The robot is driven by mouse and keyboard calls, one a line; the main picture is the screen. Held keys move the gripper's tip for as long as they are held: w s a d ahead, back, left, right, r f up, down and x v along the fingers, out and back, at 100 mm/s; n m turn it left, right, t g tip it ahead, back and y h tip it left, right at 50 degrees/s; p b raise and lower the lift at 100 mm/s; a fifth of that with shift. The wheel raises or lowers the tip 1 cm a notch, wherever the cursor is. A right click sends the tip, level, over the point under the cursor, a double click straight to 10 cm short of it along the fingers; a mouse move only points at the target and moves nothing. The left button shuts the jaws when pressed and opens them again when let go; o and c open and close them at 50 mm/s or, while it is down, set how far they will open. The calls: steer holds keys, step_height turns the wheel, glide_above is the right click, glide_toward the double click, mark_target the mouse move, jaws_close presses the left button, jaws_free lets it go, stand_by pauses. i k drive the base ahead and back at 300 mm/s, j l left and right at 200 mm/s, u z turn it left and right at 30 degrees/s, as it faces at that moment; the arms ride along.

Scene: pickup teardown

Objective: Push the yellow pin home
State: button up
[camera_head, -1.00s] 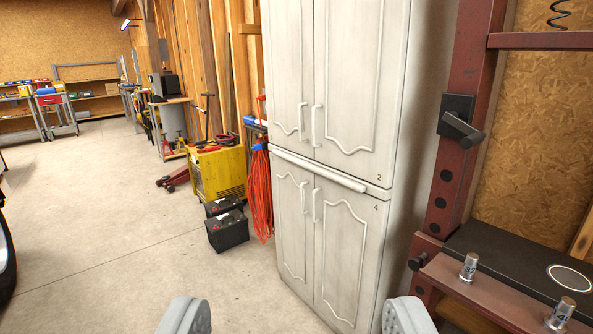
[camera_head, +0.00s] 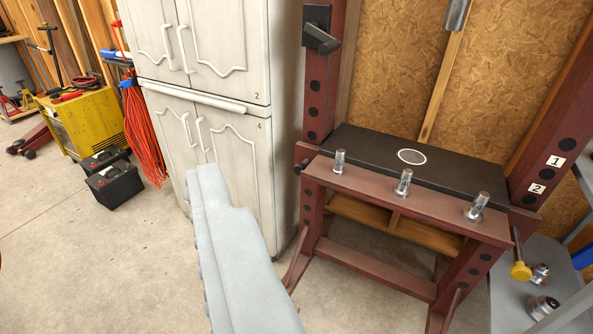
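The yellow pin (camera_head: 521,271) is at the lower right, a round yellow knob on a dark rod beside the press's right post. Its rod runs up toward the post near the bed; how far it sits in a hole cannot be told. The red press frame (camera_head: 405,200) stands right of centre. My gripper (camera_head: 215,190) shows as pale grey finger shapes reaching up from the bottom, left of the press and well apart from the pin. The fingers overlap in this view, so the gap between them cannot be seen.
Small metal pegs stand on the press's front beam, before a black plate (camera_head: 440,170). A white cabinet (camera_head: 230,130) stands left of the press. A grey shelf (camera_head: 510,310) with metal parts is at the lower right. Batteries (camera_head: 115,183) lie left. The floor at left is open.

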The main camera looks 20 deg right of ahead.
mark_target(520, 272)
steer(key=z, duration=1.95)
